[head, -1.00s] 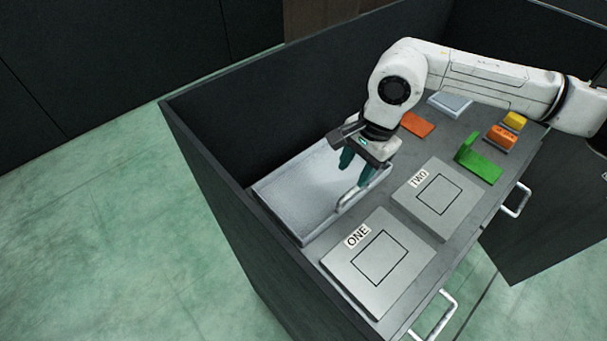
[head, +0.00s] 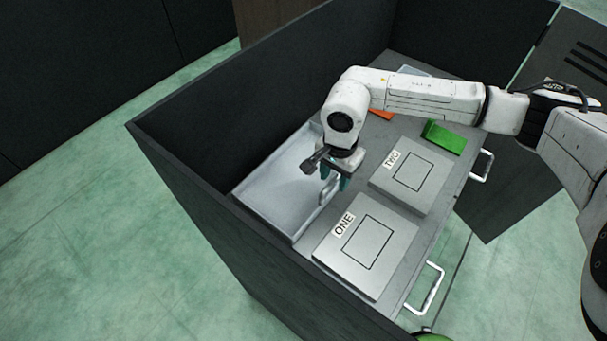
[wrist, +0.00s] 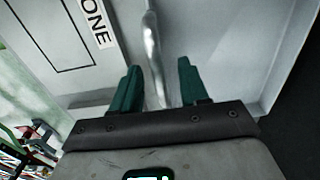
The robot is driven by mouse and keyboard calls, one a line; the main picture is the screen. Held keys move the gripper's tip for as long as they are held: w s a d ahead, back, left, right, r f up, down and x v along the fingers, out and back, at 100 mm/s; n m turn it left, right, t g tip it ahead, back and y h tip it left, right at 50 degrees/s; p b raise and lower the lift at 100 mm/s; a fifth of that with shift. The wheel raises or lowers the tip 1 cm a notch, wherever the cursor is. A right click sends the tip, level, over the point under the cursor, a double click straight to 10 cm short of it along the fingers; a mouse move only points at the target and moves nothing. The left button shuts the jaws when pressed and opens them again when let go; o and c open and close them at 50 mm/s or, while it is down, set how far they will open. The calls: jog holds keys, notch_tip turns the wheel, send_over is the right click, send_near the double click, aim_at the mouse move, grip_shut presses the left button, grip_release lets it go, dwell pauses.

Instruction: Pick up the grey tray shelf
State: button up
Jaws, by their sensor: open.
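The grey tray shelf (head: 272,198) lies on the counter against the dark back wall, at the left end. A raised bar handle (head: 325,192) runs along its near edge. My gripper (head: 335,181) is over that edge, pointing down, with its green fingers open. In the wrist view the handle (wrist: 153,60) runs between the two fingertips (wrist: 160,78), with visible space on both sides. The tray's floor (wrist: 225,65) shows to the right there. I cannot tell how far down the fingers reach around the handle.
Plate ONE (head: 364,245) and plate TWO (head: 412,174) lie just in front of the tray. A green piece (head: 443,136) and an orange piece (head: 381,114) are farther along the counter. Dark walls (head: 200,180) enclose the tray's left and back sides.

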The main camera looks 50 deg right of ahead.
jog(key=shift+f, duration=1.5)
jog(key=shift+c, duration=0.4)
grip_shut()
